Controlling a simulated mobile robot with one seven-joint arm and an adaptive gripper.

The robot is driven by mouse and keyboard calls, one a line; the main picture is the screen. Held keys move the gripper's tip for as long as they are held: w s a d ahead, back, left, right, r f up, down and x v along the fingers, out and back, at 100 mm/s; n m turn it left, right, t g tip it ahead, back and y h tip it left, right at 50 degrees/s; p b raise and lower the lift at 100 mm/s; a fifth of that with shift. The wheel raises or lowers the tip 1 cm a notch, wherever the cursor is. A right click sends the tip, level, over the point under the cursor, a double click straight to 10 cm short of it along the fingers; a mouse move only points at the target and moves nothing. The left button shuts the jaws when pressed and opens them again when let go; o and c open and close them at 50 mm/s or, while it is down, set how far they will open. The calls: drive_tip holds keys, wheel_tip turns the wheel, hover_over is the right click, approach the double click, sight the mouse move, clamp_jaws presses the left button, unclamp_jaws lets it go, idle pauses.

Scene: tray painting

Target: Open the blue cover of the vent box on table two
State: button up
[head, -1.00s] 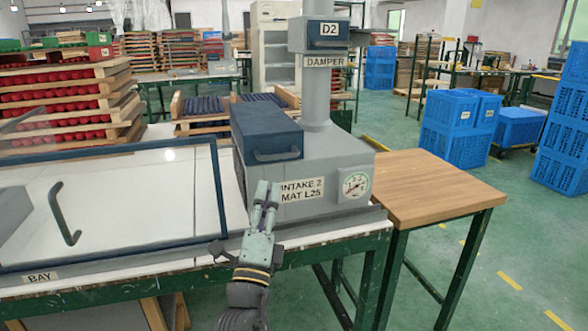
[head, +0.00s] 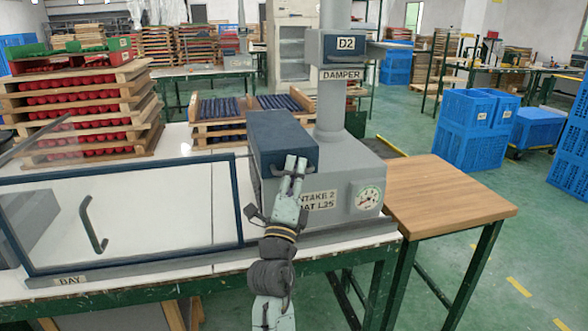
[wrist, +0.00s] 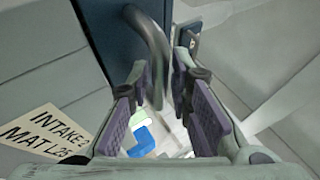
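The grey vent box (head: 352,172), labelled "INTAKE 2", stands on the table's right end with a gauge on its front. Its dark blue cover (head: 275,127) lies shut on the top left. My gripper (head: 293,162) is in front of the cover at its handle and hides most of that handle. In the wrist view, the curved dark handle (wrist: 152,45) comes down from the blue cover (wrist: 98,30) into the gap between my fingertips (wrist: 160,75). The fingers are apart. I cannot tell whether either touches the handle.
A grey pipe (head: 331,95) with a "DAMPER" box (head: 345,50) rises behind the cover. A glass-fronted bay (head: 130,215) with a handle stands to the left. A wooden side table (head: 445,195) at the right is bare. Racks of red items stand back left.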

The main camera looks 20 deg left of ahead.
drive_tip(key=shift+c, duration=0.5)
clamp_jaws()
